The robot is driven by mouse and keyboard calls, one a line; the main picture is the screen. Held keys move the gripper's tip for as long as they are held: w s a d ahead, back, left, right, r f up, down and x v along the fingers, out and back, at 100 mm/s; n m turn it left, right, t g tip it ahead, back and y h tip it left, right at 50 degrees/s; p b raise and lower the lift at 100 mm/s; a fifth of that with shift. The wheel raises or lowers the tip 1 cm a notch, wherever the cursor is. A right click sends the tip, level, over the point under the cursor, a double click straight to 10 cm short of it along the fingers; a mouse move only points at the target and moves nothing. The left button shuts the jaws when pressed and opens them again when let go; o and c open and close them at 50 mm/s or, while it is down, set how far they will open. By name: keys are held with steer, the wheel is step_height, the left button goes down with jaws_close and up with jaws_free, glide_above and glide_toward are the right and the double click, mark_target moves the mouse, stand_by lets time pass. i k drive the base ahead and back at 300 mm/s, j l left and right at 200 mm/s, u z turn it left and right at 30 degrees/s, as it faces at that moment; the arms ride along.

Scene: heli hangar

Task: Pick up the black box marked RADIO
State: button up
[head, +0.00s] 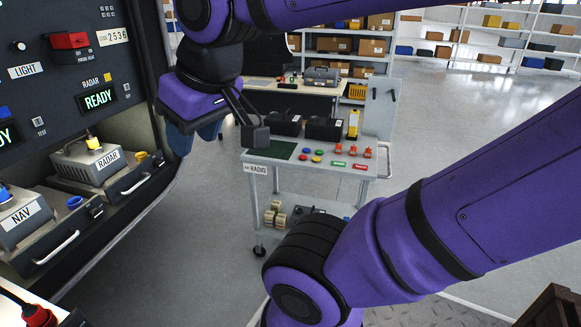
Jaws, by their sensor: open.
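I cannot read a RADIO mark on either box. A RADIO label (256,169) shows on the cart's front left edge.
The cart top also holds a green mat (271,149), coloured buttons, red parts (360,151) and a yellow device (353,124). At left is an equipment panel with a RADAR unit (88,162) and a NAV unit (25,220). Floor right of the cart is clear.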

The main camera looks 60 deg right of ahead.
mark_target(286, 125)
steer(key=z, duration=1.35)
steer(key=i+l+z, duration=0.1)
steer(key=i+l, duration=0.45)
steer(key=i+l+z, duration=0.1)
steer(key=i+l, duration=0.35)
steer(key=i, duration=0.2)
